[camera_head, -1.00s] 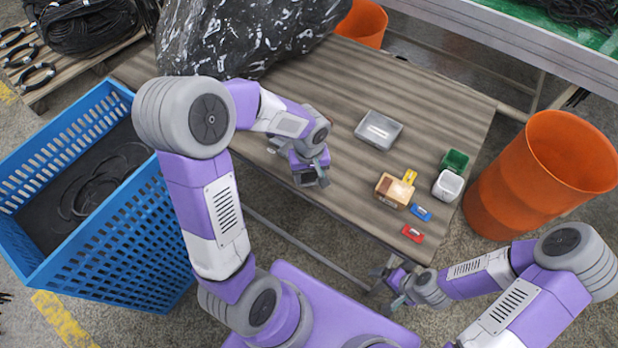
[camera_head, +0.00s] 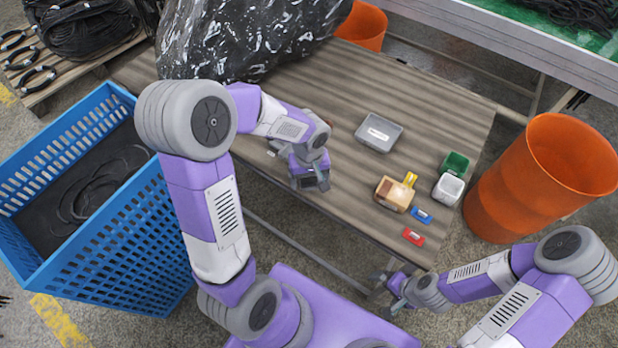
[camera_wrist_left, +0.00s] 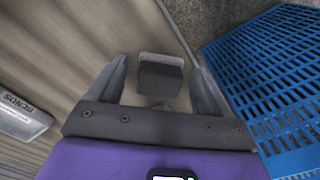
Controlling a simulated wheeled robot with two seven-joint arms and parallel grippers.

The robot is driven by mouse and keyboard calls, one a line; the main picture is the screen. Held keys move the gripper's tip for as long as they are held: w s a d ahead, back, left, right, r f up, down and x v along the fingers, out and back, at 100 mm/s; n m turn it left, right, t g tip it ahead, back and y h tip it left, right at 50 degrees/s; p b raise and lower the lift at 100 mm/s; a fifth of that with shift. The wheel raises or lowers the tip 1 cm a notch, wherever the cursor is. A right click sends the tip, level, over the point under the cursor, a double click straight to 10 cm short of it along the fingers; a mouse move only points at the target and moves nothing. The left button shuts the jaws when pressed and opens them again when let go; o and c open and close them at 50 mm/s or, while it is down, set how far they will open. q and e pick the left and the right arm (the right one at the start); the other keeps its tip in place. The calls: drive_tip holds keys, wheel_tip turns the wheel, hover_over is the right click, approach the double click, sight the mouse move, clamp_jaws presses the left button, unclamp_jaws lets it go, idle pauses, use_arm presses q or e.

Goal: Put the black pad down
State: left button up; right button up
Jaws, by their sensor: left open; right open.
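A small dark pad (camera_wrist_left: 160,80) with a paler top edge shows in the left wrist view, near the table's edge. It sits between the two fingers of my left gripper (camera_wrist_left: 166,88), with a gap on each side. The gripper is open. In the head view my left gripper (camera_head: 311,180) points down over the front left part of the table (camera_head: 440,110); the pad is hard to tell from the fingers there. My right gripper (camera_head: 385,290) is open and empty, low beyond the table's front corner.
A grey tray (camera_head: 368,140), a tan box (camera_head: 390,197), a green box (camera_head: 455,162), a white container (camera_head: 448,190) and small blue and red items stand to the right on the table. A blue basket (camera_head: 120,250) stands left, an orange bin (camera_head: 500,190) right. A black wrapped bulk fills the back.

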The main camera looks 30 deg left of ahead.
sight(309, 180)
use_arm(q)
wheel_tip(309, 180, up, 8)
drive_tip(key=p, duration=0.2)
drive_tip(key=shift+f+p, duration=0.15)
drive_tip(key=shift+p, duration=0.2)
use_arm(e)
wheel_tip(309, 180, up, 3)
drive_tip(key=shift+r, duration=0.1)
use_arm(q)
drive_tip(key=shift+f, duration=0.1)
use_arm(e)
drive_tip(key=shift+s, duration=0.1)
